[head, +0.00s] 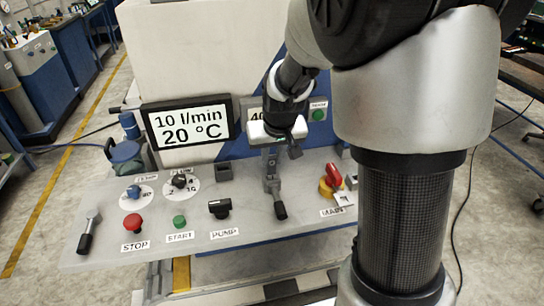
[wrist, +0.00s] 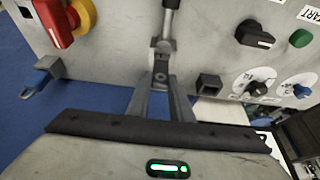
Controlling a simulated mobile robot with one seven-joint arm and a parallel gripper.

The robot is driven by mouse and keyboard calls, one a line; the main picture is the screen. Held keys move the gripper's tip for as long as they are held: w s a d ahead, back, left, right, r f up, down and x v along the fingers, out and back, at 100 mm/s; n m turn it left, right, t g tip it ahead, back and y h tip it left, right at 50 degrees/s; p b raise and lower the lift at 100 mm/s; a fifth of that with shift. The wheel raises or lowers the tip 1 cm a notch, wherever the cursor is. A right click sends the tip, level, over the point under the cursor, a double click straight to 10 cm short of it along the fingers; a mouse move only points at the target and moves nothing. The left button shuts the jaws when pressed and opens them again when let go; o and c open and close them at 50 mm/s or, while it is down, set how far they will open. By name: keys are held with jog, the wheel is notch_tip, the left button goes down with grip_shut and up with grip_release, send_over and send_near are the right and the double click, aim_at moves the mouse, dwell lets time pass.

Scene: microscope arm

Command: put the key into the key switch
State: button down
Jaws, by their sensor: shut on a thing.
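My gripper (head: 271,181) points down at the middle of the grey panel. In the wrist view its two fingers (wrist: 160,88) are closed on a small grey piece (wrist: 160,76) with a dark round spot. I cannot tell whether this is the key or the base of the black-handled lever (head: 280,209), which lies in line with the fingertips. The lever's shaft also shows in the wrist view (wrist: 167,22). A small square dark socket (head: 223,172) stands left of the gripper, also in the wrist view (wrist: 208,84). I cannot tell whether it is the key switch.
The red and yellow MAIN switch (head: 332,181) is right of the gripper. A blue and grey piece (wrist: 41,74) sits near it. The PUMP knob (head: 220,208), green START button (head: 179,221) and red STOP button (head: 133,222) are to the left. A display (head: 188,122) stands behind.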

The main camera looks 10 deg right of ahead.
jog(key=shift+f, duration=0.15)
jog(key=c, duration=1.5)
grip_release()
jog(key=p+v, duration=0.2)
jog(key=v, duration=1.5)
jog(key=shift+r, duration=0.35)
jog(key=shift+t, duration=0.5)
jog(key=s+r+p, duration=0.2)
jog(key=s, duration=0.4)
jog(key=s+r+p, duration=0.2)
jog(key=s+p, duration=0.1)
jog(key=s, duration=0.2)
jog(key=s+r+p, duration=0.2)
jog(key=s+r, duration=0.1)
jog(key=s, duration=0.3)
jog(key=shift+s+r, duration=0.15)
jog(key=shift+s, duration=0.2)
